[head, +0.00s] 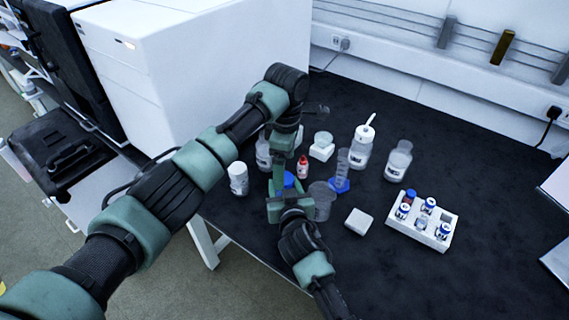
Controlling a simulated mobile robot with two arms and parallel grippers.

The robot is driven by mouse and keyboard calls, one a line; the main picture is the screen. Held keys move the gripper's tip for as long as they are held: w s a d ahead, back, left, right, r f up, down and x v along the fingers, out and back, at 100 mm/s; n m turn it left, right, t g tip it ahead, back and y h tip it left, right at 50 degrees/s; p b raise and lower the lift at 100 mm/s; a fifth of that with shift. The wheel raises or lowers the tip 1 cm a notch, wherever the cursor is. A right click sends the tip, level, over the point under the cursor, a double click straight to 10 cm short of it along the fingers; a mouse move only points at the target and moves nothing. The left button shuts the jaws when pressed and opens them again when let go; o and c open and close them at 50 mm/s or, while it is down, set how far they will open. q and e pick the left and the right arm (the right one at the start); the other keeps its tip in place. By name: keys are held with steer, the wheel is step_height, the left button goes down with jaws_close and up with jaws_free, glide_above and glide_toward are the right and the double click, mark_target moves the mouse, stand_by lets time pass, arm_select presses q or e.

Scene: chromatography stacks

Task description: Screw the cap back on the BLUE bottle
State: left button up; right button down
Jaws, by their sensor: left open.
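A small blue item (289,180) shows between my two grippers. It is mostly hidden, and I cannot tell whether it is the cap, the bottle or both. My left gripper (279,178) points down beside it and is open. My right gripper (288,192) comes up from the front, close below the left one. Its fingers overlap the blue item in the view, so I cannot tell whether it holds it. No separate blue bottle shows clearly.
A white-capped bottle (238,179) stands left, a red-labelled bottle (302,167) behind. A beaker (321,201), blue-based cylinder (341,184), wash bottle (362,148) and clear bottle (398,161) stand right. A vial rack (441,242) is further right. Bare bench (490,170) lies beyond.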

arm_select(q)
step_height(320, 180, up, 12)
stand_by(0.6)
steer(key=shift+d, duration=0.1)
arm_select(e)
steer(key=c, duration=0.6)
jaws_free()
steer(key=shift+o, duration=0.2)
steer(key=shift+v, duration=3.9)
